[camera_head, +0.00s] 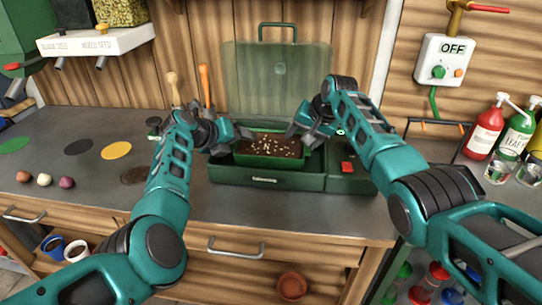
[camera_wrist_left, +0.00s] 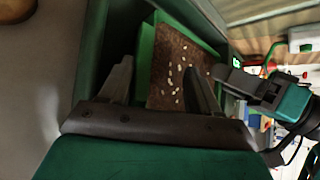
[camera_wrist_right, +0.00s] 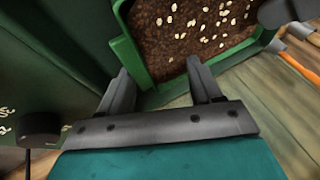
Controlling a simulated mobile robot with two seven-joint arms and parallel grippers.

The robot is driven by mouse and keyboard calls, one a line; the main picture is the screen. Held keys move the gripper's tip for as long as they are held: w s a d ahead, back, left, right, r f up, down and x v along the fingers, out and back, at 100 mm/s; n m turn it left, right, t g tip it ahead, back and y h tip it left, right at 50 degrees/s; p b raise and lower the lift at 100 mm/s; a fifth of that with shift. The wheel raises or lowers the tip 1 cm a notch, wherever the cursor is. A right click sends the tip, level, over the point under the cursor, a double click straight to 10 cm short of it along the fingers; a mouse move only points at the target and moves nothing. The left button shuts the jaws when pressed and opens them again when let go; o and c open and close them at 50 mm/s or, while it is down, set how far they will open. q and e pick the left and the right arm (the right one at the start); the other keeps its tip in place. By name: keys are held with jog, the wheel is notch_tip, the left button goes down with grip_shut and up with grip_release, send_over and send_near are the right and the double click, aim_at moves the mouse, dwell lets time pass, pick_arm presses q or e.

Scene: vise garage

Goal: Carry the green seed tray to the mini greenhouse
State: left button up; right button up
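The green seed tray (camera_head: 270,160), filled with brown soil and pale seeds, sits level in the open base of the dark green mini greenhouse (camera_head: 235,181). Whether it rests on the floor of the base is hidden. The greenhouse's translucent lid (camera_head: 275,80) stands open behind. My left gripper (camera_head: 238,138) is at the tray's left end; in the left wrist view its fingers (camera_wrist_left: 160,85) are spread, with the tray's green wall between them. My right gripper (camera_head: 300,132) is at the right end; in the right wrist view its fingers (camera_wrist_right: 160,80) are spread beside the rim.
A control section with a red switch (camera_head: 347,167) adjoins the greenhouse on the right. Red (camera_head: 484,130) and green (camera_head: 518,132) pump bottles stand further right. An OFF box (camera_head: 444,60) hangs on the wall. Colored discs and small balls lie on the left bench; a seed dispenser (camera_head: 95,42) hangs above.

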pick_arm(q)
jog(key=shift+a+r, duration=0.15)
jog(key=shift+a, duration=0.05)
pick_arm(e)
jog(key=shift+d, duration=0.1)
pick_arm(q)
notch_tip(320, 180, up, 10)
pick_arm(e)
jog(key=v, duration=1.2)
jog(key=shift+r, duration=0.25)
pick_arm(q)
jog(key=shift+d, duration=0.1)
